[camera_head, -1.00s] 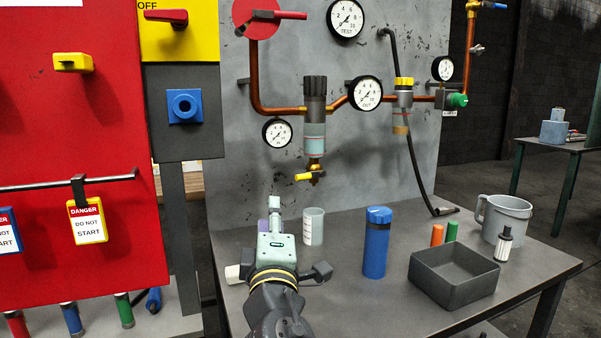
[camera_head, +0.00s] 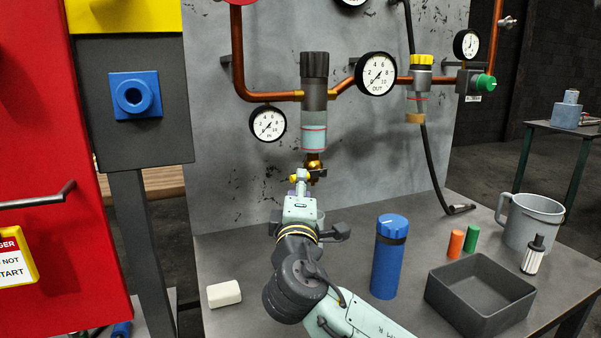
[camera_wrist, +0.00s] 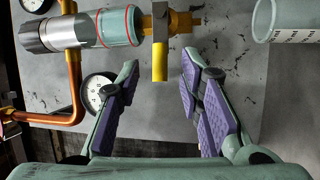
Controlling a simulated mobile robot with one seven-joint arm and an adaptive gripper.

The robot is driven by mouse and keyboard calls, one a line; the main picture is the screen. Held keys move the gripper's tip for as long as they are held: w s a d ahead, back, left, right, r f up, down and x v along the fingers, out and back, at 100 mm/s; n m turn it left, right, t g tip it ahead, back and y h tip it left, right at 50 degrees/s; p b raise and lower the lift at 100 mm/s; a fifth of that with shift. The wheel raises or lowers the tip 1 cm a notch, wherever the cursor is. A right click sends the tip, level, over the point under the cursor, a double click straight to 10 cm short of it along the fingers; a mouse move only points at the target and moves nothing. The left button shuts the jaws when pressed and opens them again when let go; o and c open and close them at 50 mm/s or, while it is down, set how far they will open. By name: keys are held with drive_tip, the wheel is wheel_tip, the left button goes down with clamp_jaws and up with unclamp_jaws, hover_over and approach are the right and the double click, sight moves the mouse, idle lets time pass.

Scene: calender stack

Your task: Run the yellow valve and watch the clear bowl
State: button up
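The clear bowl (camera_head: 314,131) hangs under the grey filter body on the copper pipe. It looks pale teal with red lines; its exact liquid level is hard to read. It also shows at the top of the wrist view (camera_wrist: 120,26). Below it is a brass drain with the yellow valve (camera_head: 323,174), partly hidden by my gripper (camera_head: 300,178) in the head view. In the wrist view the yellow valve handle (camera_wrist: 160,62) points toward my gripper (camera_wrist: 159,78). The purple-padded fingers are open, one on each side of the handle's end, with gaps visible.
A clear graduated beaker (camera_wrist: 292,22) stands near the gripper, mostly hidden behind it in the head view. On the bench are a blue bottle (camera_head: 389,262), a dark tray (camera_head: 480,303), a grey jug (camera_head: 533,222) and a white block (camera_head: 224,293). Gauges and pipes line the panel.

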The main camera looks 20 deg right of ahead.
sight(308, 176)
drive_tip(key=x, duration=0.5)
drive_tip(key=shift+p, duration=0.4)
clamp_jaws()
idle(0.4)
